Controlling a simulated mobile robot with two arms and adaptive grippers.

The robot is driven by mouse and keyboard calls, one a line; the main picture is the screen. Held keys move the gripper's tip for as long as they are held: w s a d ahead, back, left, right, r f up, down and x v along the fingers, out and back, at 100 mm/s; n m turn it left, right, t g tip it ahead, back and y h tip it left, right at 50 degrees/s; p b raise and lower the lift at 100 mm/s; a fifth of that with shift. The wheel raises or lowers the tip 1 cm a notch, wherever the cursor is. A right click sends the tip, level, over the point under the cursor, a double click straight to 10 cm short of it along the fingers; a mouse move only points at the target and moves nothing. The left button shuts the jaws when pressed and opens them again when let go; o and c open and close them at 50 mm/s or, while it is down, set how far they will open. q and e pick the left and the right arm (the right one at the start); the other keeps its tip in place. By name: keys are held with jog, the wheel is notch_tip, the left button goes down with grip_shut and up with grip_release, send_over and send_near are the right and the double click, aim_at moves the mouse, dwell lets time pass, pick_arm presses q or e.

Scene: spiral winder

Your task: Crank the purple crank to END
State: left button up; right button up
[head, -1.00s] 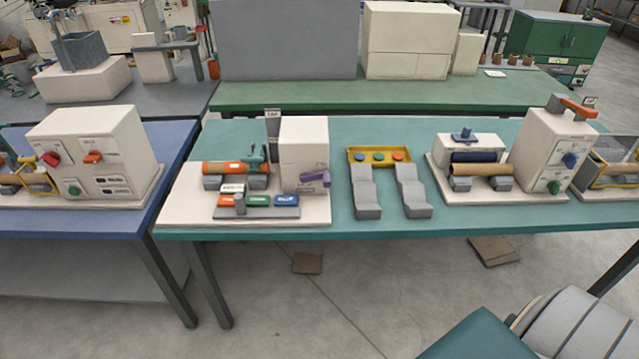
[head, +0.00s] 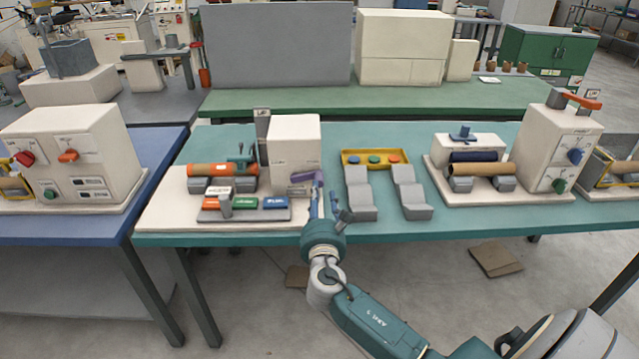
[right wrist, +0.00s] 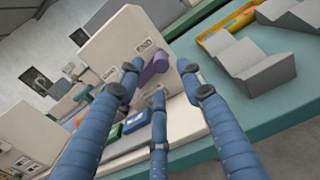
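The purple crank (head: 303,177) is on the right side of the cream winder box (head: 293,143). It also shows in the right wrist view (right wrist: 155,66), close to an END label (right wrist: 144,46) on the box's side. My right gripper (head: 328,195) is in front of the table edge, its fingers reaching up beside the crank. In the right wrist view my right gripper (right wrist: 163,76) has its blue fingers spread apart, with the crank beyond and between the tips. Whether a finger touches the crank, I cannot tell. My left gripper is not in view.
Left of the box lie an orange roll (head: 222,170) and a row of coloured labelled blocks (head: 245,203). Grey stepped holders (head: 360,190) and a yellow tray (head: 349,160) stand to the right. Another winder (head: 555,150) is farther right. Bare teal table lies between them.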

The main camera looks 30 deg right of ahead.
aim_at(320, 184)
jog(key=x, duration=0.7)
jog(key=shift+f, duration=0.1)
grip_shut()
